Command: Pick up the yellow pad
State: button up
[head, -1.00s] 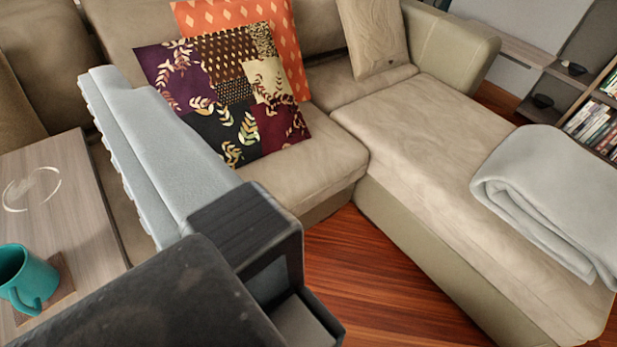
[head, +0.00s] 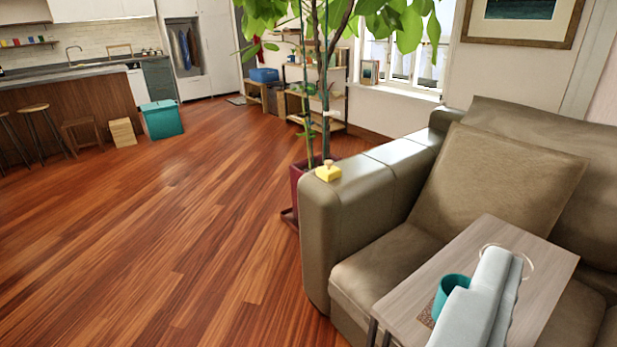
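The yellow pad (head: 328,173) is a small yellow block with a tan knob on top. It rests on the front top of the beige sofa's armrest (head: 325,235), left of the sofa seat. My gripper (head: 492,270) shows as pale grey, ridged parts at the lower right, in front of the small wooden table in the picture. It is well apart from the pad, to its lower right. Whether its fingers are open or closed does not show clearly, and I see nothing held in it.
A wooden side table (head: 545,262) stands over the sofa seat with a teal mug (head: 447,292) on it. A brown cushion (head: 500,185) leans behind. A potted plant (head: 322,85) stands just behind the armrest. The wooden floor (head: 180,240) left of the sofa is clear.

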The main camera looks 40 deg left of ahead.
aim_at(329, 172)
jog(key=u, duration=1.05)
